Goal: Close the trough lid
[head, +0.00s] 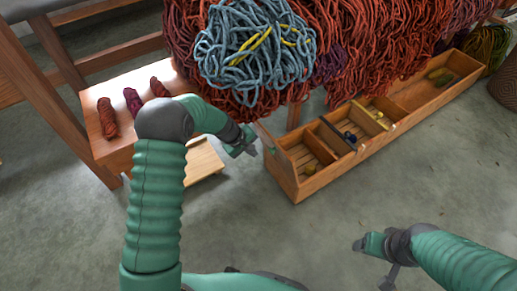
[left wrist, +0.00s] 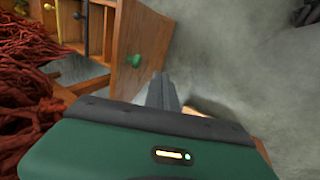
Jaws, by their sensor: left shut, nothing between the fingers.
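The long wooden trough (head: 330,172) stands on the floor at right of centre in the head view. Its top is uncovered and its compartments show. A wooden end panel with a green knob (head: 272,150) stands at its near left end. The knob also shows in the left wrist view (left wrist: 133,60), on the panel (left wrist: 148,36). I cannot tell whether this panel is the lid. My left gripper (head: 246,149) is shut and empty, just left of the panel and apart from the knob. Its fingers also show in the left wrist view (left wrist: 163,90). My right gripper (head: 358,243) is low right, away from the trough; its opening is unclear.
Red wool with a blue skein (head: 235,50) hangs behind the trough. A wooden bench (head: 115,153) with several small skeins stands at left. A pale board (head: 202,163) lies beside it. Small yellow, blue and green items lie in the trough. The front floor is clear.

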